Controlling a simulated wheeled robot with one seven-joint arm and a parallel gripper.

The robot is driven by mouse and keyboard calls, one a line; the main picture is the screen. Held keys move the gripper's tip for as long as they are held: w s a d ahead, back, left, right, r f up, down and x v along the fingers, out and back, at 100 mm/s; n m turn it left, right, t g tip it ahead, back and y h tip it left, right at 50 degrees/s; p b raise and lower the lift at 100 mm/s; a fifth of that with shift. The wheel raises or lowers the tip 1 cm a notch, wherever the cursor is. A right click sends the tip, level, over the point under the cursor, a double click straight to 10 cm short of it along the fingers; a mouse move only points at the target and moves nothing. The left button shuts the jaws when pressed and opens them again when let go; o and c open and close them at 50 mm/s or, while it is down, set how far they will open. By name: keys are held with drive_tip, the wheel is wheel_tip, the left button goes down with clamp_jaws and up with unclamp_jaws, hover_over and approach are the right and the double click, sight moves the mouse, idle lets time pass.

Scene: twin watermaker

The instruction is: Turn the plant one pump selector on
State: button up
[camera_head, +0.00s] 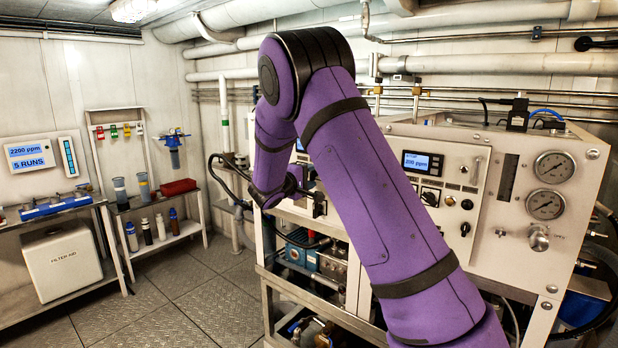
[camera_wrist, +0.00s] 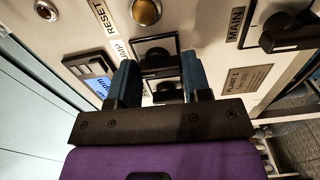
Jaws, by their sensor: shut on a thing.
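The plant one panel (camera_wrist: 205,25) fills much of the wrist view, with a plate reading PLANT 1 (camera_wrist: 247,80). The pump selector (camera_wrist: 157,60), a black knob on a square black plate, sits beside a partly hidden label ending in UMP. My gripper (camera_wrist: 160,62) reaches the panel with one finger on each side of this selector and is shut on it. The fingers hide part of the knob and label, so its exact angle is hard to read. In the head view my gripper (camera_head: 318,204) is small and dark at the left panel, partly behind my purple arm.
A second panel with gauges (camera_head: 555,167) stands right of my arm. The floor (camera_head: 165,310) at left is clear.

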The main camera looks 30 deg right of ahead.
drive_tip(key=o, duration=0.9)
drive_tip(key=v, duration=1)
drive_tip(key=shift+s+a, duration=0.15)
drive_tip(key=shift+a, duration=0.25)
drive_tip(key=s+d+r+m+g+y, duration=0.2)
drive_tip(key=s+r+g+y, duration=0.15)
drive_tip(key=s, duration=0.65)
drive_tip(key=s+d+r+m+g+y, duration=0.15)
drive_tip(key=s+y, duration=0.25)
drive_tip(key=s, duration=0.5)
drive_tip(key=s+a+t+y, duration=0.1)
drive_tip(key=s+a+y, duration=0.2)
drive_tip(key=s, duration=0.4)
drive_tip(key=s+a+r+t+y, duration=0.1)
drive_tip(key=s+a+y, duration=0.2)
drive_tip(key=s, duration=0.4)
drive_tip(key=s+a+r+t+y, duration=0.1)
drive_tip(key=s+a+t+y, duration=0.1)
drive_tip(key=s+a, duration=0.3)
drive_tip(key=shift+s+a+y, duration=0.15)
drive_tip(key=shift+s+y, duration=0.25)
drive_tip(key=shift+s, duration=0.4)
drive_tip(key=shift+s+a+y, duration=0.1)
drive_tip(key=shift+s+y, duration=0.25)
drive_tip(key=shift+s, duration=0.45)
